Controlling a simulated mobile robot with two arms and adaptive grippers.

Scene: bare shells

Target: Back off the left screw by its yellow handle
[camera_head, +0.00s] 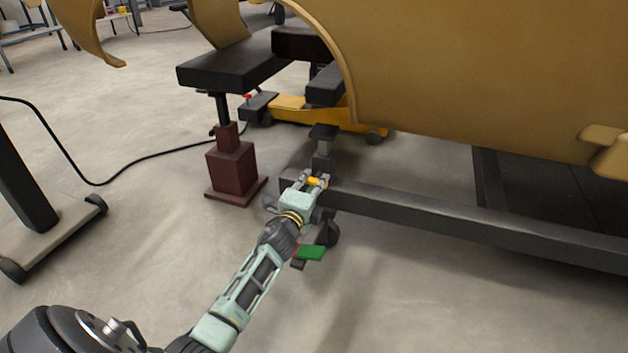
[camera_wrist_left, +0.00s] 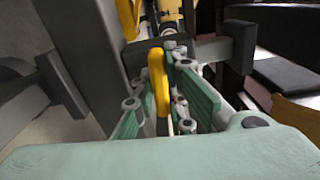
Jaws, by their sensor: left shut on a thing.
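The yellow handle (camera_head: 317,182) of the screw sits at the left end of a dark frame beam, below a grey post. My left gripper (camera_head: 312,181) reaches it from the front and is shut on it. In the left wrist view the yellow handle (camera_wrist_left: 158,82) stands upright between the green finger pads of my left gripper (camera_wrist_left: 168,100). A grey screw head or joint (camera_wrist_left: 175,47) shows just beyond the handle. The fingers hide part of the handle in the head view. My right gripper is not in view.
The dark beam (camera_head: 430,208) runs right from the handle, under a large tan body shell (camera_head: 480,70). A dark red stand (camera_head: 232,165) is behind to the left. A green pedal (camera_head: 311,253) is below the gripper. A black cable (camera_head: 130,164) lies on the open floor at left.

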